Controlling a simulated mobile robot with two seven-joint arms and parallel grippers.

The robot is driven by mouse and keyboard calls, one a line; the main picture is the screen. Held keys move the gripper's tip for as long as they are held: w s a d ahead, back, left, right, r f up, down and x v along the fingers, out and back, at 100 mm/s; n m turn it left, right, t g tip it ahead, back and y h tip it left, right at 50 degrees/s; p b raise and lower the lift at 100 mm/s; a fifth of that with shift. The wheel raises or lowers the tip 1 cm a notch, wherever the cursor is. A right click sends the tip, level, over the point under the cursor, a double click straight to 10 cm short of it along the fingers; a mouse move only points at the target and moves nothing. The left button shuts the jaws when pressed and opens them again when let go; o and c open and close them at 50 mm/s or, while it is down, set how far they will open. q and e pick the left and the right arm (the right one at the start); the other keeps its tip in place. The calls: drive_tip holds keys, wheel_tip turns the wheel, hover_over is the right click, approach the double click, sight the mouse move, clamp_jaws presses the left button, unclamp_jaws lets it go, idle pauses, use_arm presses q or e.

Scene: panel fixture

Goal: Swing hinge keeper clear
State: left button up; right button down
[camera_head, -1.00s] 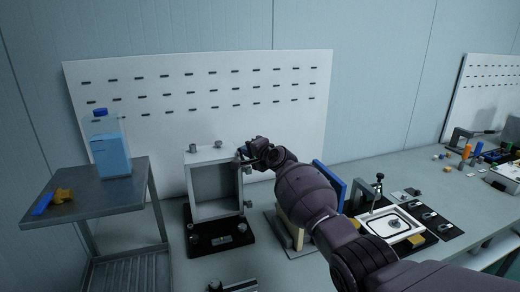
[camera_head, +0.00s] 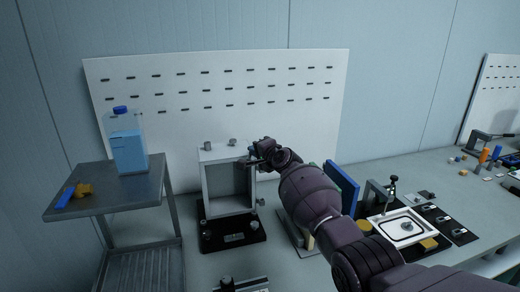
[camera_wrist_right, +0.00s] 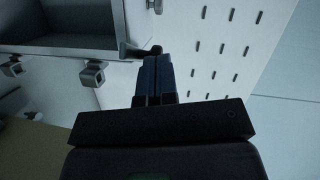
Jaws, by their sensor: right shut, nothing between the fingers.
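The panel fixture (camera_head: 205,190) is a light grey upright frame around a darker recessed panel, standing on a black base. My right gripper (camera_head: 254,163) is at the frame's upper right side. In the wrist view the right gripper (camera_wrist_right: 153,62) is shut, its two dark fingers together with nothing between them. A small dark piece, perhaps the hinge keeper (camera_wrist_right: 133,52), sticks out from the frame edge right at the fingertips. I cannot tell whether they touch. My gripper hides part of this corner in the head view. My left gripper is not in view.
Knobs (camera_head: 233,142) stand on the frame's top, and a block-like fitting (camera_wrist_right: 93,74) sits on its side. A blue panel (camera_head: 342,185) stands right of the frame, behind my arm. A side cart (camera_head: 110,197) with a bottle (camera_head: 129,150) is left. A slotted white board (camera_head: 300,120) stands behind.

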drive_tip(key=shift+a+f+b, duration=0.1)
drive_tip(key=shift+a+b, duration=0.35)
drive_tip(key=shift+a, duration=0.65)
drive_tip(key=shift+w+a+b, duration=0.15)
drive_tip(key=shift+a+b, duration=0.15)
drive_tip(key=shift+a, duration=0.35)
